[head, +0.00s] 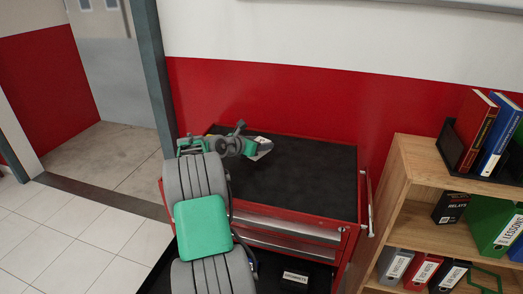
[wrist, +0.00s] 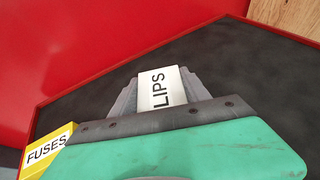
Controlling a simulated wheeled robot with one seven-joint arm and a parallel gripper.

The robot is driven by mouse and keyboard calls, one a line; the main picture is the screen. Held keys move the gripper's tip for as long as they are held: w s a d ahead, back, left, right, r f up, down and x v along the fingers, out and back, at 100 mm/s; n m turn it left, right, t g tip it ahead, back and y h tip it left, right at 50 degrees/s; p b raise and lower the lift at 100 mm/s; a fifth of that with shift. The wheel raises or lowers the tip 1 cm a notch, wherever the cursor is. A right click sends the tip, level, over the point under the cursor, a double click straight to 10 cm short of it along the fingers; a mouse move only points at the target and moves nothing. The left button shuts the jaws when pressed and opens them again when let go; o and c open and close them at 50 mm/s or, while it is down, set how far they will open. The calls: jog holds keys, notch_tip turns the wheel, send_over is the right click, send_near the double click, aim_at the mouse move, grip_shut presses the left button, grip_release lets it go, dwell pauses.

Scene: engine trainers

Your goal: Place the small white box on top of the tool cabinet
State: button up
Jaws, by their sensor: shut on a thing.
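The small white box (wrist: 159,88), with black letters reading "LIPS" in view, sits between the two grey fingers of my gripper (wrist: 160,90). My gripper is shut on it. In the head view my gripper (head: 262,149) is over the left rear part of the tool cabinet's black top (head: 310,180), with a bit of the white box (head: 260,139) showing. The cabinet is red with drawers. The black top (wrist: 225,60) also fills much of the wrist view. I cannot tell whether the box touches the top. Its lower part is hidden behind my gripper's body.
A yellow box marked FUSES (wrist: 47,150) is at the left in the wrist view. A wooden shelf (head: 420,165) with binders and books stands right of the cabinet. A red and white wall (head: 300,95) is behind. The top's middle and right are clear.

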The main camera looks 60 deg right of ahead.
jog(key=shift+d+f, duration=0.3)
jog(key=shift+d+f+p, duration=0.2)
jog(key=shift+f+p, duration=0.25)
jog(key=shift+f, duration=1.3)
jog(key=shift+f, duration=0.2)
jog(key=o, duration=1.5)
jog(key=shift+c, duration=0.2)
jog(key=shift+r, duration=0.1)
